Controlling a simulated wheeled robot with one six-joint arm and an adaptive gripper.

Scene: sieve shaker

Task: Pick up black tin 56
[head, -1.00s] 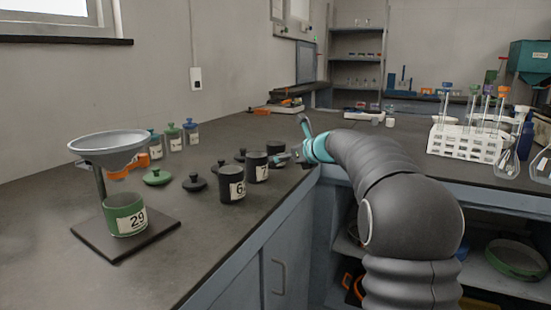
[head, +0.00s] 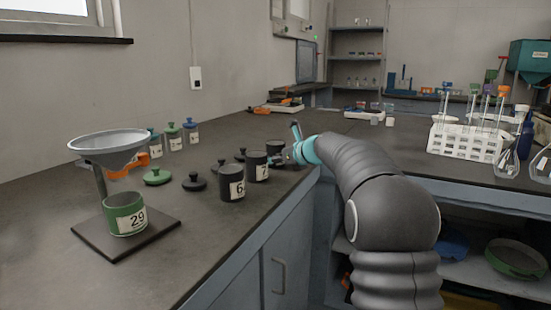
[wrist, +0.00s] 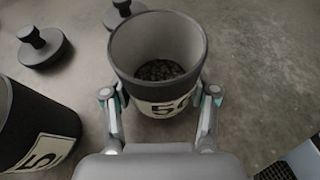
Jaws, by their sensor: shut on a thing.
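Black tin 56 (wrist: 157,50) stands upright and open at the top centre of the wrist view, with dark grains inside and a pale label partly showing "5". My gripper (wrist: 160,98) is shut on it, one finger on each side of its wall. In the head view the tin (head: 276,147) is the farthest of the row of black tins. My gripper (head: 287,156) is beside it there, and partly hides it. I cannot tell any gap between the tin and the bench.
Another labelled black tin (wrist: 35,125) stands close on the left in the wrist view. Black lids (wrist: 43,46) lie beyond it. In the head view, tins 6 (head: 231,184) and 7 (head: 257,167) stand nearer, and green tin 29 (head: 126,214) sits under a funnel (head: 109,146).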

